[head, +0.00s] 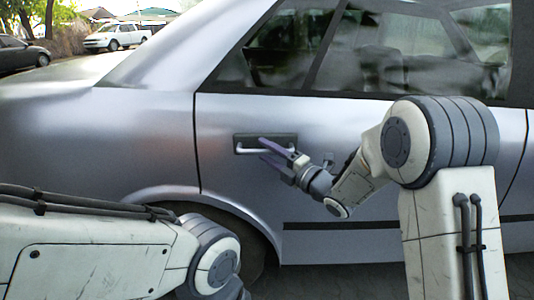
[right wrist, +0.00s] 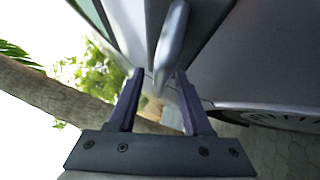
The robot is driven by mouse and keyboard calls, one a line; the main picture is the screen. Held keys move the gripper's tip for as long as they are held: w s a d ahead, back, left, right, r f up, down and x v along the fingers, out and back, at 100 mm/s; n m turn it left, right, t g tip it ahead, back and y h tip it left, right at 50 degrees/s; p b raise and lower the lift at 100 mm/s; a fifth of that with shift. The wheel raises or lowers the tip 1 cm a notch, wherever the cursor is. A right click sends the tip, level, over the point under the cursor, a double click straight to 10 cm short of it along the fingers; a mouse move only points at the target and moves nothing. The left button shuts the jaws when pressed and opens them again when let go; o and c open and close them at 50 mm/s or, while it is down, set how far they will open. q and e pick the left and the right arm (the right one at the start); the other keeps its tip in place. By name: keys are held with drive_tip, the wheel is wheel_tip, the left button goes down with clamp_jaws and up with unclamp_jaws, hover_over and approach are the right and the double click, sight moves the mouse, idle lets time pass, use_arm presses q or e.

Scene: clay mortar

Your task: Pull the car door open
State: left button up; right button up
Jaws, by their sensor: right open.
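The silver car door (head: 350,140) sits flush with the body, with a narrow dark seam along its left edge. Its handle (head: 244,150) is a pale horizontal bar over a dark recess. My right gripper (head: 264,150) is open, with its purple fingers at the handle. In the right wrist view, the handle bar (right wrist: 170,48) runs down into the gap between the open fingertips (right wrist: 160,73), one finger on each side. I cannot tell whether the fingers touch it. My left arm shows at the lower left, but its gripper is out of view.
The car's rear fender (head: 120,150) and dark rear wheel (head: 235,235) lie left of and below the door. A white pickup (head: 117,36) and a dark car (head: 20,54) stand far behind. Paved ground (right wrist: 285,150) shows in the right wrist view.

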drive_tip(key=shift+a, duration=0.1)
clamp_jaws()
idle(1.4)
